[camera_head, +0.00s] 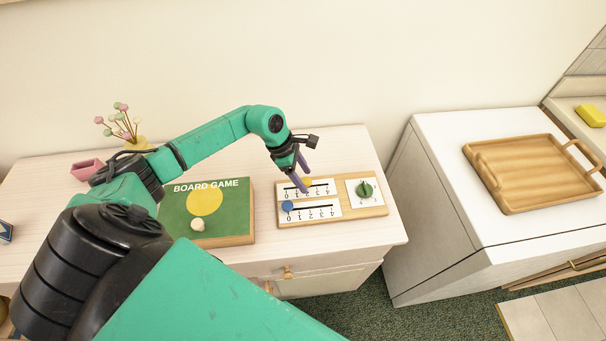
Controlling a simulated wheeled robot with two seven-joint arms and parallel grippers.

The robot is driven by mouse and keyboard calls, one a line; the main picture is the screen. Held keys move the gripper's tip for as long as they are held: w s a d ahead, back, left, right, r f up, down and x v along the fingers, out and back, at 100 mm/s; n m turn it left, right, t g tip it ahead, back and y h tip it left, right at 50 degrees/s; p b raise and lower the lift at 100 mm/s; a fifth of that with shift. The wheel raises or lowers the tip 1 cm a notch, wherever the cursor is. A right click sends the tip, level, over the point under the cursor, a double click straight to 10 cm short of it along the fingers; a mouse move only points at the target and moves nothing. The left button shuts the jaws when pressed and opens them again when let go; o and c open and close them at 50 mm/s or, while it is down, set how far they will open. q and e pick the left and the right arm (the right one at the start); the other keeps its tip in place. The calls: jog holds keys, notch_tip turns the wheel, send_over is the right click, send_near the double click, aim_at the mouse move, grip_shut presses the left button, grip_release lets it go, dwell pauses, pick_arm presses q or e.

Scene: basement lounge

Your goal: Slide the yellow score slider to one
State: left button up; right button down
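The score board (352,214) is a wooden panel on the white cabinet, with two numbered slider tracks and a green dial (365,189). The yellow score slider (308,181) is on the upper track, partly hidden by my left gripper (304,181), so its exact number is unclear. The blue slider (287,206) sits at the left end of the lower track, by the zero. The purple fingers of my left gripper point down at the upper track, right beside the yellow slider. I cannot tell whether they touch it or how far apart they are. My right gripper is out of view.
A pink pot (87,169) and flowers (122,122) stand behind. A wooden tray (530,175) is on the white cabinet (440,150) to the right, across a gap.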

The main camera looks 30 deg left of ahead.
pick_arm(q)
grip_shut()
jog(key=shift+w+a, duration=0.1)
jog(key=shift+a, duration=0.05)
dwell(1.1)
